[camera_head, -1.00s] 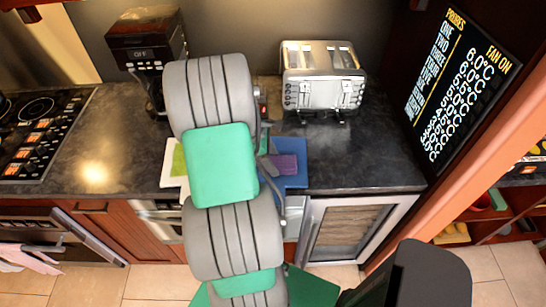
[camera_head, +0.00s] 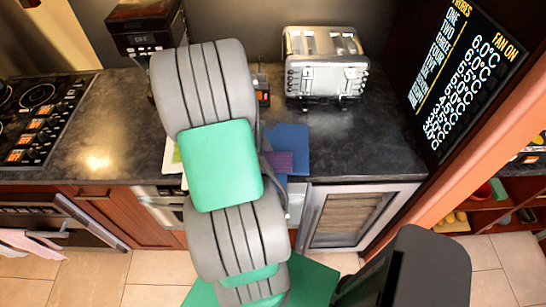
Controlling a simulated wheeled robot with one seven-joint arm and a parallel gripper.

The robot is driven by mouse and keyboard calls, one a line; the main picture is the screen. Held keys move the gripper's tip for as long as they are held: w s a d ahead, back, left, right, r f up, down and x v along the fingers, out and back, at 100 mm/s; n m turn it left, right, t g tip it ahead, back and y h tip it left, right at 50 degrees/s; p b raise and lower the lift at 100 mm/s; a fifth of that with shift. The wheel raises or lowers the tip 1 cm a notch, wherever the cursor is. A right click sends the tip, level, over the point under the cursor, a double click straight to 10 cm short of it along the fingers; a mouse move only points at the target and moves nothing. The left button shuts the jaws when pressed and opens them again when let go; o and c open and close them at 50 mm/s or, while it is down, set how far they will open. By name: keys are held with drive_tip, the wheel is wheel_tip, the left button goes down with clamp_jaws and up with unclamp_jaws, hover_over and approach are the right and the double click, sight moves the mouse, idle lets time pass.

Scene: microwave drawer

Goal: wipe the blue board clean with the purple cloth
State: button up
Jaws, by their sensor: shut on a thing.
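The blue board (camera_head: 291,138) lies flat on the dark counter, to the right of my arm. The purple cloth (camera_head: 280,161) lies on the board's front left part, and its left side is hidden by my arm. My gripper (camera_head: 265,150) is mostly hidden behind my arm, with only a grey part showing at the cloth's left edge. It is shut on the purple cloth. The fingertips cannot be seen. I cannot make out any marks on the visible part of the board.
A white and green board (camera_head: 172,158) lies left of my arm, mostly covered. A silver toaster (camera_head: 326,65) stands behind the blue board and a coffee machine (camera_head: 143,28) at the back left. A stovetop (camera_head: 45,120) is far left. The counter right of the board is clear.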

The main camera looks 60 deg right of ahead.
drive_tip(key=shift+w+a, duration=0.15)
drive_tip(key=shift+w, duration=0.4)
drive_tip(key=shift+w+d, duration=0.95)
drive_tip(key=shift+d, duration=1.45)
drive_tip(key=shift+w+d, duration=0.95)
drive_tip(key=shift+d, duration=1.4)
drive_tip(key=shift+w+d, duration=0.95)
drive_tip(key=shift+d, duration=1.45)
wheel_tip(320, 180, up, 8)
